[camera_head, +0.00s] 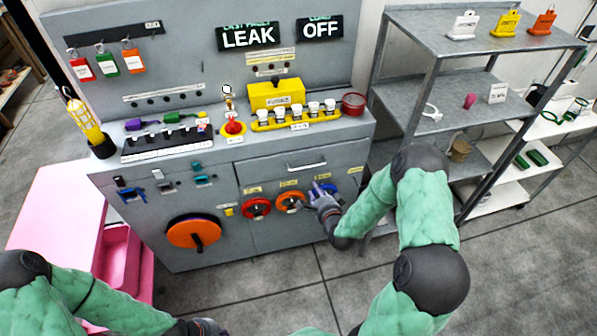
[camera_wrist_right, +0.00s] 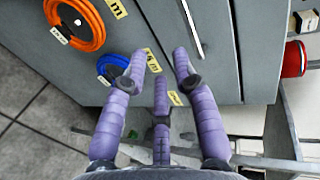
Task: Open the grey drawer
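The grey drawer (camera_head: 270,172) is in the upper right front of the grey cabinet and looks shut, its face flush. Its pale bar handle (camera_head: 307,167) runs across the front. In the right wrist view the handle (camera_wrist_right: 191,28) lies beyond the fingertips, toward the top. My right gripper (camera_head: 320,192) is just below the drawer, in front of the hose coils. Its fingers (camera_wrist_right: 160,65) are spread with nothing between them, apart from the handle. My left gripper (camera_head: 207,326) shows only partly at the bottom edge, so its opening is hidden.
Red (camera_head: 257,208), orange (camera_head: 291,202) and blue (camera_head: 327,190) coils hang below the drawer. A large orange reel (camera_head: 194,231) sits at lower left. A yellow rack (camera_head: 296,118) stands on the cabinet top. A metal shelf (camera_head: 452,98) stands close on the right.

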